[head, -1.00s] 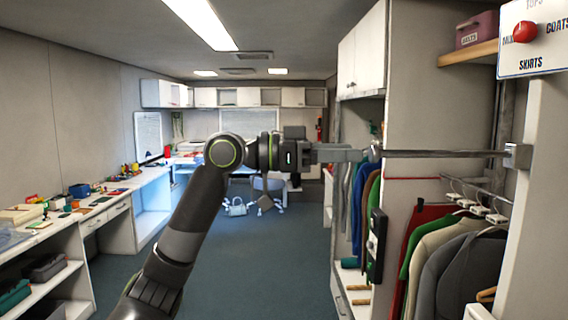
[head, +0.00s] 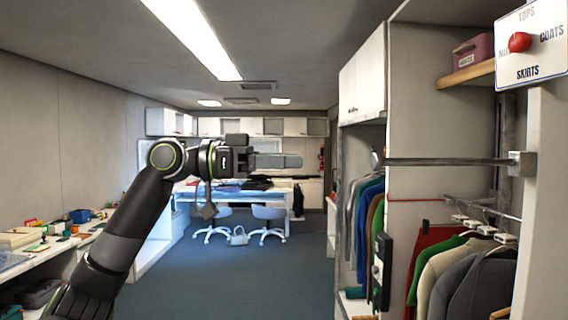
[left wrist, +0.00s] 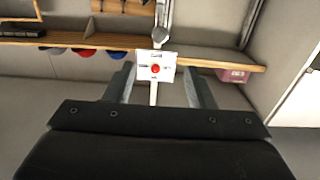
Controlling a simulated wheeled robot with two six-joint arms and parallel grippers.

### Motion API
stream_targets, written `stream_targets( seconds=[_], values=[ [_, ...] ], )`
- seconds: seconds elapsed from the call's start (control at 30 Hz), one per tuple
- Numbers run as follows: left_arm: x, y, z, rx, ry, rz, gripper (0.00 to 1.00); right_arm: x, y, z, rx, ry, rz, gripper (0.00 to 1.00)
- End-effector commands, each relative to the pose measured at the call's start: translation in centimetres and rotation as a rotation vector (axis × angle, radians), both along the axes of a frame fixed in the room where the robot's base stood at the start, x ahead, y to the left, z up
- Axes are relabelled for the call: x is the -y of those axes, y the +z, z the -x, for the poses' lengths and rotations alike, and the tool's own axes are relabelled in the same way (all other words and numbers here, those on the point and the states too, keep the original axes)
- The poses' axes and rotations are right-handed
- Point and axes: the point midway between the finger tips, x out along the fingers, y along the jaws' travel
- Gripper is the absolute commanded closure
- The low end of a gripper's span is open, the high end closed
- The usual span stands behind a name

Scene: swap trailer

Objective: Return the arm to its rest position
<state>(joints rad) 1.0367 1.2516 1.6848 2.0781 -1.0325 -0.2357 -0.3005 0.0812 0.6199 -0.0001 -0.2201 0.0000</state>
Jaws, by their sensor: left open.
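My left arm (head: 125,225) comes in from the lower left of the head view, raised and bent. Its left gripper (head: 290,161) points right across the aisle, in open air and apart from the clothes rail (head: 450,161). In the left wrist view the two fingers (left wrist: 158,88) stand apart with nothing between them. Beyond them is a white sign with a red knob (left wrist: 155,69). The same sign shows at the upper right of the head view (head: 528,62). My right gripper is in neither view.
Hanging clothes (head: 465,270) fill the rack at the right. A white counter (head: 60,250) with small items runs along the left wall. A table (head: 250,190) with white chairs and a bag (head: 238,236) stand at the back. The blue-grey floor (head: 240,280) between is clear.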

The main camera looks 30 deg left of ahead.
Motion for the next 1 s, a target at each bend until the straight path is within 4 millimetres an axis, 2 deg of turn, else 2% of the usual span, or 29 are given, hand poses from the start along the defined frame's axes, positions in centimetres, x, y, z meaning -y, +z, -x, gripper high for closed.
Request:
stream_targets(
  seconds=[0.37,0.47,0.57,0.67,0.7,0.77,0.8,0.87,0.9,0.97,1.0],
  values=[
    [0.0,-0.1,-0.2,-0.002,0.002,0.003,0.50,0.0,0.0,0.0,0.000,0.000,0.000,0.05],
    [-0.7,-1.2,-1.7,-0.022,0.030,0.022,0.50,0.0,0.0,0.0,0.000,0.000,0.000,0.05],
    [-2.3,-4.0,-5.2,-0.071,0.102,0.065,0.50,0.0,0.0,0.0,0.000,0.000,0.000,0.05],
    [-4.8,-9.0,-9.9,-0.144,0.212,0.115,0.50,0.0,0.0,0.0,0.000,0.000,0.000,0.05],
    [-5.9,-11.4,-11.6,-0.175,0.261,0.131,0.50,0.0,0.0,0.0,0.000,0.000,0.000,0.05],
    [-7.4,-15.1,-13.9,-0.220,0.332,0.151,0.50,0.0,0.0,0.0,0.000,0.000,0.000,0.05],
    [-8.4,-17.8,-15.2,-0.250,0.379,0.158,0.50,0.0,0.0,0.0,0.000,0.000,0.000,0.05],
    [-9.9,-21.9,-16.8,-0.296,0.447,0.168,0.50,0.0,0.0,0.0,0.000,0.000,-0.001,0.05],
    [-10.7,-24.8,-17.6,-0.326,0.492,0.170,0.50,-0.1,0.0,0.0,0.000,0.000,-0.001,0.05],
    [-12.0,-29.1,-18.6,-0.371,0.556,0.170,0.50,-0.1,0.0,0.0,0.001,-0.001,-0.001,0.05],
    [-12.8,-32.1,-19.0,-0.400,0.598,0.165,0.50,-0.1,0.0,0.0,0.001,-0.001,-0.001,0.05]
  ],
)
